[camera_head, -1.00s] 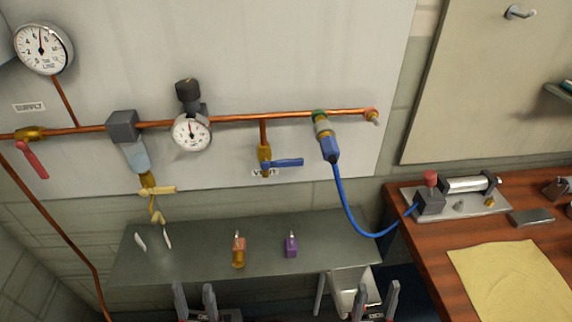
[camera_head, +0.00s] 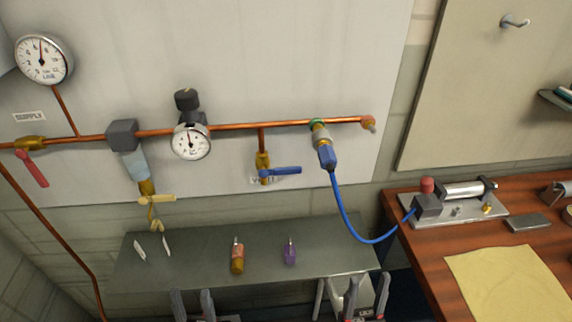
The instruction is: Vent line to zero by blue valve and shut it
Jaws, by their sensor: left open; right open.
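The blue valve (camera_head: 282,171) is on a short brass drop below the copper line (camera_head: 240,126). Its lever lies sideways, pointing right, and partly covers the vent label. The small regulator gauge (camera_head: 190,142) hangs on the line to the left; its needle points roughly upward, its reading too small to tell. The large line gauge (camera_head: 43,60) at upper left also has its needle pointing up. My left gripper (camera_head: 193,306) is open and empty at the bottom edge, below the shelf. My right gripper (camera_head: 366,298) is open and empty at the bottom, right of it. Both are well below the valve.
A grey shelf (camera_head: 210,263) juts out under the line, holding an orange-handled tool (camera_head: 237,257) and a purple one (camera_head: 289,252). A blue hose (camera_head: 345,215) loops from the line's coupling to the device on the wooden bench (camera_head: 430,262). A red supply lever (camera_head: 33,168) hangs at left.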

